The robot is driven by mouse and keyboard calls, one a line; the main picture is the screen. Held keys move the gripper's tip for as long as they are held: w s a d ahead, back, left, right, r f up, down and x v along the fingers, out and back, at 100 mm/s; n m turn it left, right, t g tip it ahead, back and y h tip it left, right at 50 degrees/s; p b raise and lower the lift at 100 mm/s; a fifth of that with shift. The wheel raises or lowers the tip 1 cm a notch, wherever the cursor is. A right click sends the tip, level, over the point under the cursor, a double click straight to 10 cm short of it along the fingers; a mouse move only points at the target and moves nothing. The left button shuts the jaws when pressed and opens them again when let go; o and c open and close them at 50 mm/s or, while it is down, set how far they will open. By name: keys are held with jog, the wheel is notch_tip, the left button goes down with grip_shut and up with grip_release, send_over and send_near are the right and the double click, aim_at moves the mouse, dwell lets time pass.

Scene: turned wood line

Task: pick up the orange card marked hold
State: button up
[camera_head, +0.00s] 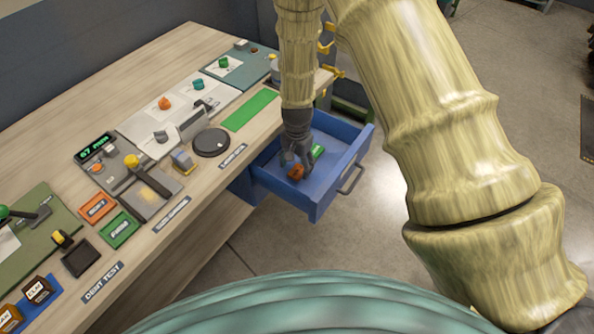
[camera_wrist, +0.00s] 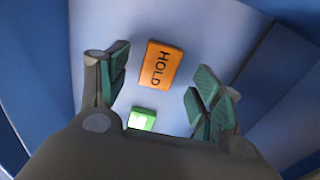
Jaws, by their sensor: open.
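The orange card marked HOLD (camera_wrist: 160,65) lies flat on the floor of the open blue drawer. In the wrist view it shows between my open fingertips and a little beyond them. My gripper (camera_head: 296,160) reaches down into the drawer, open and empty, with the orange card (camera_head: 296,172) right beside its fingers in the head view. The wrist view shows my gripper's green-padded fingers (camera_wrist: 158,90) spread to both sides of the card. I cannot tell whether any finger touches it.
The blue drawer (camera_head: 318,205) stands pulled out from the wooden bench, its walls close around my gripper. A green card (camera_wrist: 142,119) lies near the orange one. The bench top (camera_head: 170,235) holds another orange plate (camera_head: 97,207), a green plate (camera_head: 119,230) and a black disc (camera_head: 211,142).

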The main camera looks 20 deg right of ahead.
aim_at(297, 172)
jog(key=shift+f, duration=1.3)
jog(key=c, duration=0.9)
